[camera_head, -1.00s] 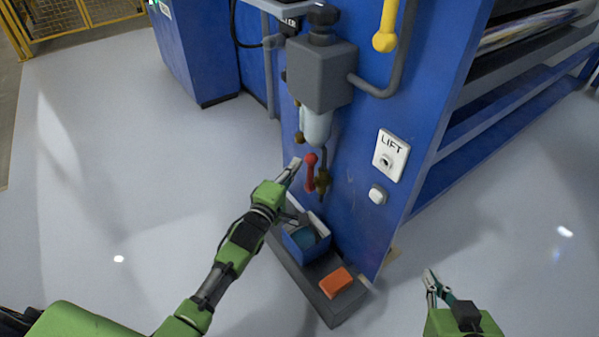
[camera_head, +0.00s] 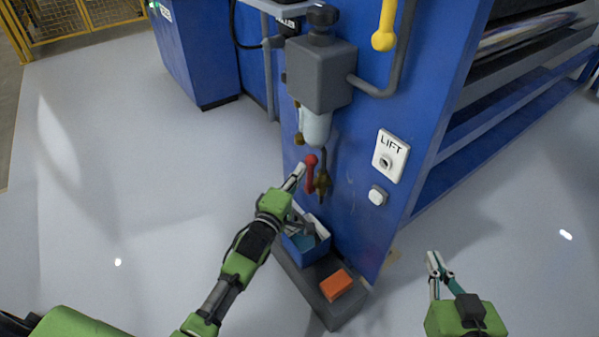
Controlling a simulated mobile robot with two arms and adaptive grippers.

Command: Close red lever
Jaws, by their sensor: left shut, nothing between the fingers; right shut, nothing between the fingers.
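The red lever (camera_head: 310,174) is on a brass valve (camera_head: 323,184) low on the blue machine panel, below a grey box with a clear bowl. It hangs roughly vertical, with its rounded knob at the top. My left gripper (camera_head: 298,172) is shut and empty, its fingertips just left of the red lever. I cannot tell whether they touch it. My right gripper (camera_head: 433,258) is shut and empty over the floor at the lower right, well away from the lever.
A LIFT switch plate (camera_head: 390,156) and a white knob (camera_head: 377,195) are right of the valve. Below, a grey plinth (camera_head: 322,312) carries a blue bin (camera_head: 306,252) and an orange block (camera_head: 336,285). The floor at left is clear.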

